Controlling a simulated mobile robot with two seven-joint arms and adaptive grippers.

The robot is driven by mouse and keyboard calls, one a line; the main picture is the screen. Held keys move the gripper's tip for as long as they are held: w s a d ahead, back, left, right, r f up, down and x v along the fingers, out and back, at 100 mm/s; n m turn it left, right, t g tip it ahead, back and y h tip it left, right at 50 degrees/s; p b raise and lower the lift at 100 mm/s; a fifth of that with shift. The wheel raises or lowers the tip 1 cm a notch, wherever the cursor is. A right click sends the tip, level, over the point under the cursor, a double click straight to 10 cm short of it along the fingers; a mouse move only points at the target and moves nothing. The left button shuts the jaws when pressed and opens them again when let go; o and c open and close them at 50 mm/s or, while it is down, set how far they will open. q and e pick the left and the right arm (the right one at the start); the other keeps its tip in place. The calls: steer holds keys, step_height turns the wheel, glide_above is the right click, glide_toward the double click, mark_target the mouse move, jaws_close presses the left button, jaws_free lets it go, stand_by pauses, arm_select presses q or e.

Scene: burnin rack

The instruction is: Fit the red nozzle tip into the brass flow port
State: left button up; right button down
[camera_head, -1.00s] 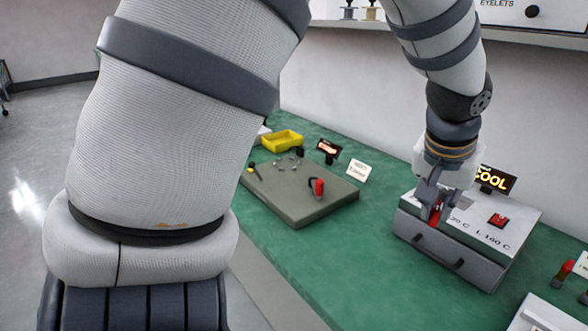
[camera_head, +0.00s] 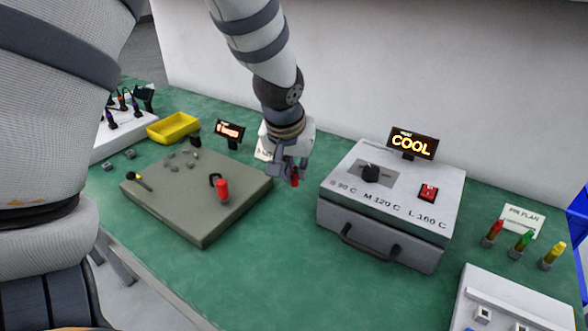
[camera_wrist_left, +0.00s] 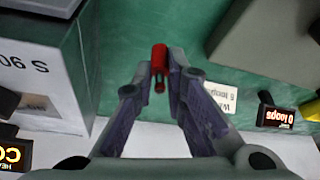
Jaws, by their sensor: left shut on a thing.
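My left gripper (camera_head: 288,177) is shut on a small red piece (camera_head: 295,180), which looks like the red nozzle tip. It holds the piece in the gap between the grey-green mat and the heater box. In the left wrist view the red piece (camera_wrist_left: 159,58) stands out between the fingertips (camera_wrist_left: 160,78), with green bench behind it. I cannot make out a brass flow port in the current views. My right gripper is not in view.
The heater box (camera_head: 370,225) has a dark knob (camera_head: 370,173), a red switch (camera_head: 428,192) and a COOL display (camera_head: 411,145). The mat (camera_head: 180,215) holds a red-handled tool (camera_head: 222,190). A yellow tray (camera_head: 173,128) stands behind. Red, green and yellow pins stand at right.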

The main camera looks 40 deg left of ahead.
mark_target(292, 177)
arm_select(q)
steer(key=x, duration=0.4)
steer(key=shift+s+a+f+b, duration=0.2)
steer(key=shift+s+f+b, duration=0.1)
steer(key=shift+f+b, duration=0.15)
steer(key=shift+s+d, duration=0.15)
steer(key=shift+s, duration=0.1)
steer(key=shift+s+d+r, duration=0.15)
steer(key=shift+r, duration=0.1)
steer(key=shift+f, duration=0.15)
steer(key=o, duration=0.8)
steer(key=shift+c, duration=0.2)
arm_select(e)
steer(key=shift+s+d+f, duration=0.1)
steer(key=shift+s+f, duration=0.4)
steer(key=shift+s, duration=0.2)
